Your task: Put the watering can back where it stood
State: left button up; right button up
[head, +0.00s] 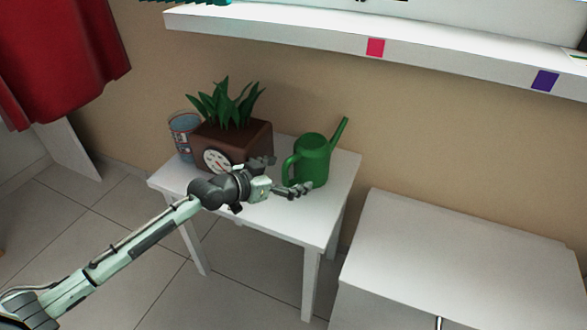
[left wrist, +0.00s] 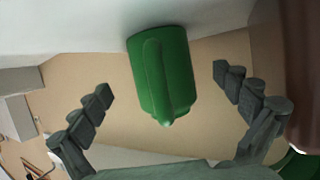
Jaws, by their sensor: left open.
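The green watering can (head: 313,160) stands upright on the small white table (head: 333,198), near its right side, with its spout pointing up to the right. My left gripper (head: 283,177) is open and empty, just left of the can at its handle side. In the left wrist view, which is turned upside down, the can (left wrist: 165,75) shows between the two spread fingers, its handle facing the camera. The fingers look apart from the can. My right gripper is in neither view.
A brown planter (head: 255,139) with a dial and green leaves stands close behind my left gripper. A patterned glass (head: 184,123) is beside it. A white cabinet (head: 462,255) stands right of the table, and a white wall shelf (head: 430,58) hangs above.

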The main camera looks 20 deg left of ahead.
pick_arm(q)
jog(key=shift+s+a+p, duration=0.2)
jog(key=shift+s+a, duration=0.15)
jog(key=shift+s, duration=0.4)
jog(key=shift+s+a+p, duration=0.2)
jog(key=shift+s+a, duration=0.1)
jog(key=shift+s, duration=0.4)
jog(key=shift+s+a+p, duration=0.2)
jog(key=shift+s+a, duration=0.15)
jog(key=shift+s, duration=0.4)
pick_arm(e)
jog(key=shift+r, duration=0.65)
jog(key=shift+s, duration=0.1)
